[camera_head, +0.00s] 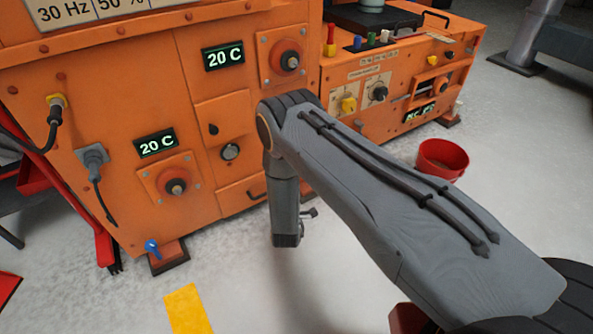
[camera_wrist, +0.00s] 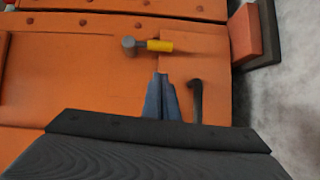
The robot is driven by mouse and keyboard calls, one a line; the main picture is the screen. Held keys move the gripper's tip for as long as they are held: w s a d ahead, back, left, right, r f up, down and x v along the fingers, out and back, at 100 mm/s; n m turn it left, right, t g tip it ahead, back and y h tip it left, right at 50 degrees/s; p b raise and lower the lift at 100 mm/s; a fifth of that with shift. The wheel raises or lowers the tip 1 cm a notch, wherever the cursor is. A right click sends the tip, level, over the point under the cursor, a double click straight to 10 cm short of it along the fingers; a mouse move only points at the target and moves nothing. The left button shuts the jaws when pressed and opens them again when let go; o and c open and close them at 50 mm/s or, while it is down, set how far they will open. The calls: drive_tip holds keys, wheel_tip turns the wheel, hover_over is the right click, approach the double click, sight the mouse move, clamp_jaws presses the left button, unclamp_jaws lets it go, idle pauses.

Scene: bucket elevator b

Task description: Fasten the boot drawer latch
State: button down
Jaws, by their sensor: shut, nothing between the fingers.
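A small latch (camera_wrist: 148,45) with a grey round pivot and a yellow grip lies sideways on the orange cabinet in the wrist view. My gripper (camera_wrist: 160,76) is shut and empty; its blue-grey fingertips point at the panel just below the yellow grip in the picture. I cannot tell whether they touch it. A dark curved handle (camera_wrist: 197,98) is right of the fingers. In the head view a dark handle (camera_head: 257,194) shows on the low drawer front (camera_head: 238,192). My arm covers the area to its right, and the latch and fingertips are not visible there.
The orange cabinet has knobs, 20 C displays and plugged cables (camera_head: 95,158). A blue valve handle (camera_head: 152,247) is low on the left. A red bucket (camera_head: 443,158) stands on the floor at right. Grey floor with a yellow stripe (camera_head: 188,308) is open in front.

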drive_tip(key=s+p, duration=0.2)
drive_tip(key=s, duration=0.7)
drive_tip(key=shift+s+d+p, duration=0.15)
drive_tip(key=shift+p, duration=0.2)
